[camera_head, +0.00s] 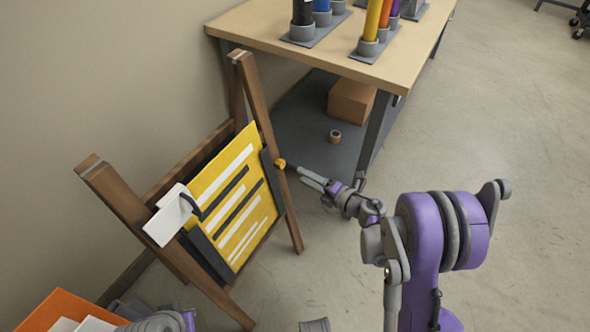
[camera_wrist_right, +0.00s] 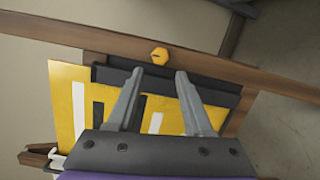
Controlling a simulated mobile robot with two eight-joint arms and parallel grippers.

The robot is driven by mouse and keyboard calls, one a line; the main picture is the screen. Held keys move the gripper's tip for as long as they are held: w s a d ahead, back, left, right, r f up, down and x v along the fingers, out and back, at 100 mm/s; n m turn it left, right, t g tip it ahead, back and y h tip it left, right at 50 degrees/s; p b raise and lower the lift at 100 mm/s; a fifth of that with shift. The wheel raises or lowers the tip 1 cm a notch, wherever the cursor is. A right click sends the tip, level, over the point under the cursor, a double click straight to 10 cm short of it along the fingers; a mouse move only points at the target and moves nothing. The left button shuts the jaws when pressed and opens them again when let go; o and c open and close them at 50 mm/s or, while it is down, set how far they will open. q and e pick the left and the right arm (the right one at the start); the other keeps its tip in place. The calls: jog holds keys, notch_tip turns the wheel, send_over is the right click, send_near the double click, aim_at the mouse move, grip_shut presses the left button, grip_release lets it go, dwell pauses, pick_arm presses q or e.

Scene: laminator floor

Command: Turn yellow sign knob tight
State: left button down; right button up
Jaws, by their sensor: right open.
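The yellow sign (camera_head: 233,200) has white and black stripes and stands tilted in a dark holder on a wooden easel (camera_head: 262,130). Its yellow knob (camera_head: 280,163) sits on the easel's right leg, beside the holder's upper corner. In the right wrist view the knob (camera_wrist_right: 159,57) looks faceted and lies beyond the fingertips, between their lines. My right gripper (camera_head: 307,178) is open and empty, its fingers pointing at the knob with a small gap left. The fingers also show in the right wrist view (camera_wrist_right: 160,75). My left gripper is not clearly visible; only part of that arm shows at the bottom left.
A white tag (camera_head: 168,215) hangs on a black hook at the sign's left. A workbench (camera_head: 300,45) with colored rolls in stands is behind, with a cardboard box (camera_head: 351,100) and a tape roll (camera_head: 335,136) on its lower shelf. An orange bin (camera_head: 50,308) is at bottom left.

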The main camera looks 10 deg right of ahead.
jog(key=v, duration=0.2)
jog(key=shift+s+d+r, duration=0.1)
jog(key=shift+s+d, duration=0.1)
jog(key=shift+s, duration=0.1)
